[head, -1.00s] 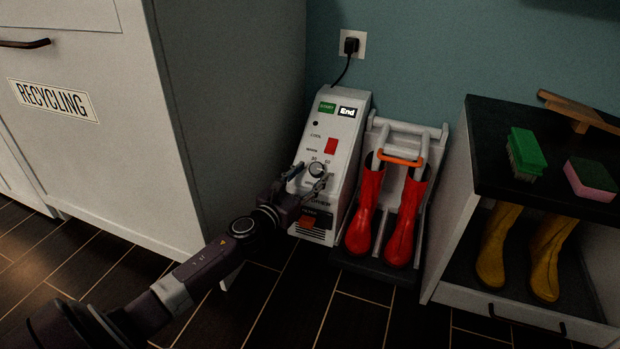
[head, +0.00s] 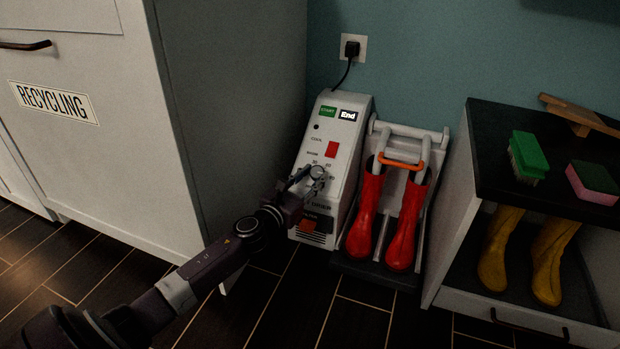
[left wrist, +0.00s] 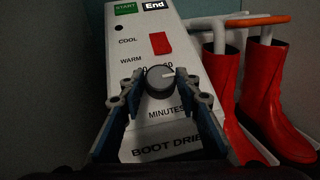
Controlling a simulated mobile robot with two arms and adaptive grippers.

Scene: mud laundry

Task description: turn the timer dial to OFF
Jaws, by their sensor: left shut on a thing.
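The timer dial (head: 318,172) is a round grey knob on the sloping white front of the boot dryer (head: 345,130). My left gripper (head: 309,180) is at the dial from the lower left. In the left wrist view its fingers (left wrist: 160,97) stand on either side of the dial, shut on it. Part of the scale around the dial is hidden by the fingers, and I cannot see an OFF mark. My right gripper is not in view.
Red boots (head: 403,225) stand on the rack right of the panel. A red switch (head: 331,149) sits above the dial. The white recycling cabinet (head: 100,160) is close on the left, and a dark-topped bench (head: 490,160) is at right.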

